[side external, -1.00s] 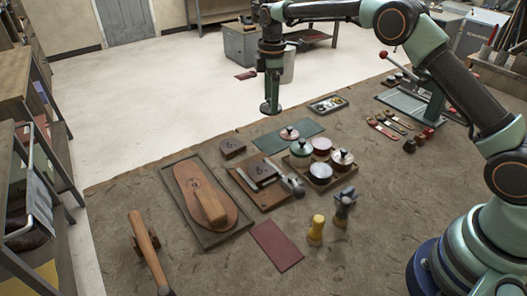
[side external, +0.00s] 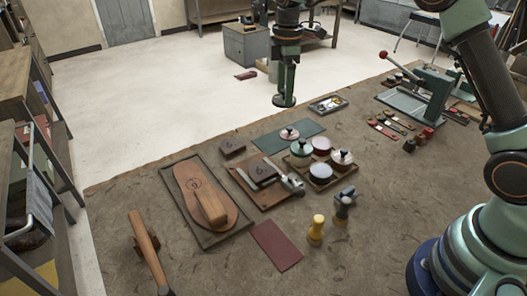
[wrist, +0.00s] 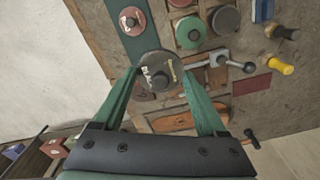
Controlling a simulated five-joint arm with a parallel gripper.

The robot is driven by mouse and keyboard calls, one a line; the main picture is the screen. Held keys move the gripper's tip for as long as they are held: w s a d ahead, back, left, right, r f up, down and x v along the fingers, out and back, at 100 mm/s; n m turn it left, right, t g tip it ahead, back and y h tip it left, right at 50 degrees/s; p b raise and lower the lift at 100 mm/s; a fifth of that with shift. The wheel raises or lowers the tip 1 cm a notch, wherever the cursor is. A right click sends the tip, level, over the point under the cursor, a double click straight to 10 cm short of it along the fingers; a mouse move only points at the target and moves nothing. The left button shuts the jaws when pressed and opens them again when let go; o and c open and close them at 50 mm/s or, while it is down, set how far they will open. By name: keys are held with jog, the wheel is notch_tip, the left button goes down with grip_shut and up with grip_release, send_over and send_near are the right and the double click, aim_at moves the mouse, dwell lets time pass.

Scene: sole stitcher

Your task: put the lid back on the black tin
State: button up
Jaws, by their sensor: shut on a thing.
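My gripper (wrist: 160,82) is shut on a dark grey round lid with a knob and pale marks (wrist: 158,62). In the side external view, my gripper (side external: 284,96) holds this lid (side external: 284,101) in the air, behind the green mat. A dark tin without a knob on top (wrist: 225,20) stands in a wooden tray, up and right of the held lid in the wrist view. In the side external view it appears to be the front tin (side external: 320,171), with a pale top. The held lid is apart from it.
The tray also holds a green tin with a knobbed lid (side external: 302,149), a reddish tin without a knob (side external: 321,144) and another knobbed tin (side external: 342,159). A reddish lid (side external: 289,133) lies on the green mat (side external: 268,143).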

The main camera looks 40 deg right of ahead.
send_over(322, 170)
notch_tip(322, 170, down, 7)
jog(key=shift+f, duration=3.1)
jog(key=shift+f, duration=0.15)
jog(key=o, duration=1.2)
jog(key=shift+o, duration=0.2)
notch_tip(322, 170, up, 7)
dwell(0.4)
